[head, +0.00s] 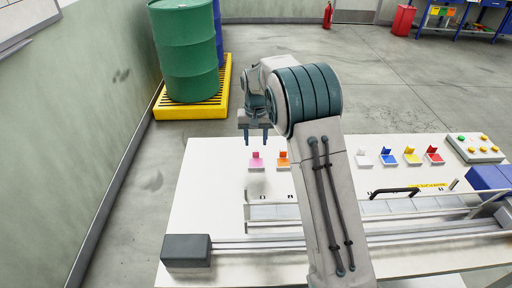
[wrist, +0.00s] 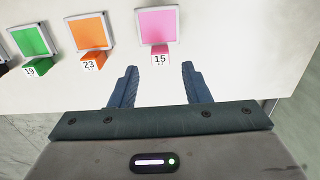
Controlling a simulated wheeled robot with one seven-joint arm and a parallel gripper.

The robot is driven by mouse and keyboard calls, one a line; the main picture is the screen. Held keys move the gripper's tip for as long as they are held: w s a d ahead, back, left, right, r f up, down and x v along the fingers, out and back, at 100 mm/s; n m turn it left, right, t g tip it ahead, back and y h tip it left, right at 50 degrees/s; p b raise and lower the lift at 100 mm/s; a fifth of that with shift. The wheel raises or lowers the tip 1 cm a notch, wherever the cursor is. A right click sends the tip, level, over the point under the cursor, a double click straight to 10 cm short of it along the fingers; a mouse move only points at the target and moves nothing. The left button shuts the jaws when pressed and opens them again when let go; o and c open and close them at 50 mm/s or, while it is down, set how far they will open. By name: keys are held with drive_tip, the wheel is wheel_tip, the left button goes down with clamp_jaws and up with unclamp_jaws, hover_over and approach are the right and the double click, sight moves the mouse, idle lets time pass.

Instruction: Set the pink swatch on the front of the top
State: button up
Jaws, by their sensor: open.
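The pink swatch (head: 256,160) stands near the back left of the white table top (head: 205,190), left of the orange swatch (head: 284,159). In the wrist view the pink swatch (wrist: 158,27) has a pink face in a pale frame and a block marked 15 at its base. My gripper (head: 256,140) is open and empty above the table's back edge, above the pink swatch in the picture. In the wrist view its two fingers (wrist: 157,85) point toward the pink swatch, with a gap between them and the block.
Orange (wrist: 90,33) and green (wrist: 33,38) swatches stand beside the pink one. White, blue (head: 388,157), yellow and red swatches stand farther right, near a button panel (head: 474,148). A railed track (head: 250,242) with a dark end block (head: 187,250) crosses the table. The table's left part is bare.

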sight(256, 150)
wheel_tip(256, 150, up, 8)
drive_tip(key=s+d+r+t, duration=0.1)
drive_tip(key=s+d+r, duration=0.5)
drive_tip(key=s, duration=0.3)
drive_tip(key=s+d+f+t, duration=0.1)
drive_tip(key=s+d, duration=0.2)
drive_tip(key=s, duration=1)
drive_tip(key=s+d+f+t, duration=0.1)
drive_tip(key=s+d, duration=0.3)
drive_tip(key=s, duration=0.8)
drive_tip(key=shift+s+f, duration=0.35)
drive_tip(key=shift+f, duration=0.05)
